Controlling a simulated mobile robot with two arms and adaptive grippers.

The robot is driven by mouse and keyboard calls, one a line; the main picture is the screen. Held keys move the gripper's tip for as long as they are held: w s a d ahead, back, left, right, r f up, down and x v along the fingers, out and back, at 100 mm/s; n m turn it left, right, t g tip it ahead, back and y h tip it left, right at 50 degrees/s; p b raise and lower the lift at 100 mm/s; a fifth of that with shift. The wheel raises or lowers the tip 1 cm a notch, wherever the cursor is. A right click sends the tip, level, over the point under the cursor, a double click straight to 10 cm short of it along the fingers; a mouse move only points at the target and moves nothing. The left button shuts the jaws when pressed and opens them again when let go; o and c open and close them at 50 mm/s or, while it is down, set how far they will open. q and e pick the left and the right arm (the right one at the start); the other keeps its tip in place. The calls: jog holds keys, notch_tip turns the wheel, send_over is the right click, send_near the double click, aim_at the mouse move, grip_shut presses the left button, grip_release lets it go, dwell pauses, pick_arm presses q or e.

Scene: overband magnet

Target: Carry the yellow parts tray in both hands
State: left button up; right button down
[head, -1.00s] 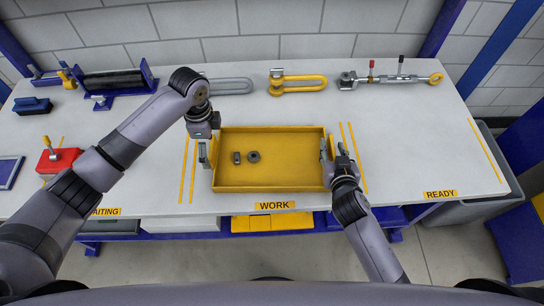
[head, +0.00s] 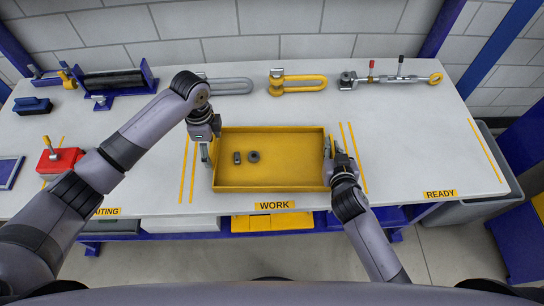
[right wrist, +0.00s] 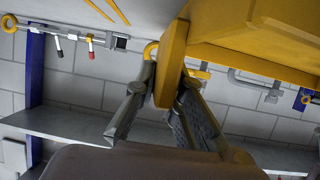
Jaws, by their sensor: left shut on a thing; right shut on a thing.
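The yellow parts tray (head: 285,188) sits level in the WORK area of the light table. My left gripper (head: 208,155) is shut on the tray's left wall. My right gripper (head: 328,150) is shut on the right wall. In the right wrist view, the fingers of my right gripper (right wrist: 166,85) stand on either side of the yellow wall (right wrist: 172,62). The left fingertips are partly hidden in the head view.
A grey shackle (head: 230,86), a yellow shackle (head: 297,84) and a metal turnbuckle-like tool (head: 390,79) lie behind the tray. A red block (head: 62,160) and a dark roller (head: 112,82) are at the left. The table's READY area (head: 440,194) at the right is clear.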

pick_arm(q)
jog(key=c, duration=0.6)
jog(key=shift+r, duration=0.1)
pick_arm(e)
jog(key=shift+r, duration=0.1)
